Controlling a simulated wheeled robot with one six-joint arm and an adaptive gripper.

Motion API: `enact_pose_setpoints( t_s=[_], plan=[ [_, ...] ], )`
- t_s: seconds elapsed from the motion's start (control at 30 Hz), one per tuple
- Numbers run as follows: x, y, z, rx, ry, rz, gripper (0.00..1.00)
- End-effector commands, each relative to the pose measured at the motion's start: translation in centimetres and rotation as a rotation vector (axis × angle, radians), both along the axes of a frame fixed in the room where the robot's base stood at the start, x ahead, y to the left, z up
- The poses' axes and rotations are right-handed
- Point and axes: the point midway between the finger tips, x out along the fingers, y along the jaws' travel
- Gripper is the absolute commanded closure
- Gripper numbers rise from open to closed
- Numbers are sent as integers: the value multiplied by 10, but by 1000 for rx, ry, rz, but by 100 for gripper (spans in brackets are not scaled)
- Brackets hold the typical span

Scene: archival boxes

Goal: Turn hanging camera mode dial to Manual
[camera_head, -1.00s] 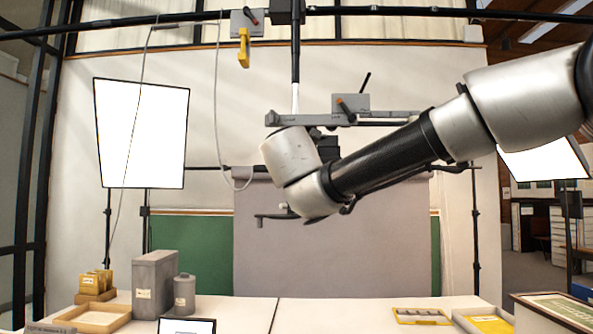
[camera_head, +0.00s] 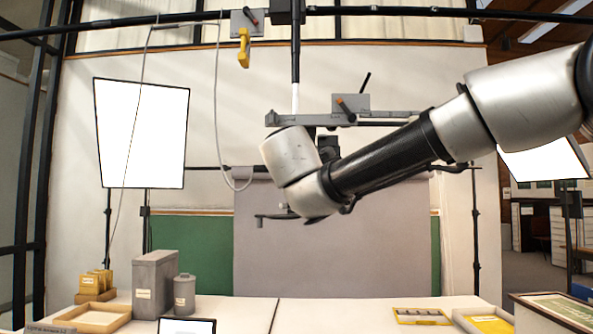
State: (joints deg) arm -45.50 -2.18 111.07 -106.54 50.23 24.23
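A black shape (camera_head: 329,148) shows beside my silver wrist, just below the grey mounting bar (camera_head: 390,122). I cannot tell whether it is the hanging camera, part of my gripper, or both overlapping. My wrist reaches up to the bar from below and covers most of this area. No gripper fingers can be made out, so their opening and any contact are hidden. No mode dial or its markings can be seen.
A vertical pole (camera_head: 295,70) holds the bar from the overhead rail (camera_head: 400,11). A pale cable (camera_head: 217,110) hangs to the left. Lit panels (camera_head: 141,132) stand at both sides. Below, a white table (camera_head: 330,312) carries boxes and trays, with its middle largely clear.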

Motion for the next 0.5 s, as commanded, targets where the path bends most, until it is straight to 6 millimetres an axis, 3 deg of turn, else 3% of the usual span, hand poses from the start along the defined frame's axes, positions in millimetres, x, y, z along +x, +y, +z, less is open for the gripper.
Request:
enact_pose_setpoints(
  t_s=[0.47, 0.5],
  plan=[
    [0, 0, 0, 12, 0, 0, 96],
    [0, 0, 0, 12, 0, 0, 65]
  ],
)
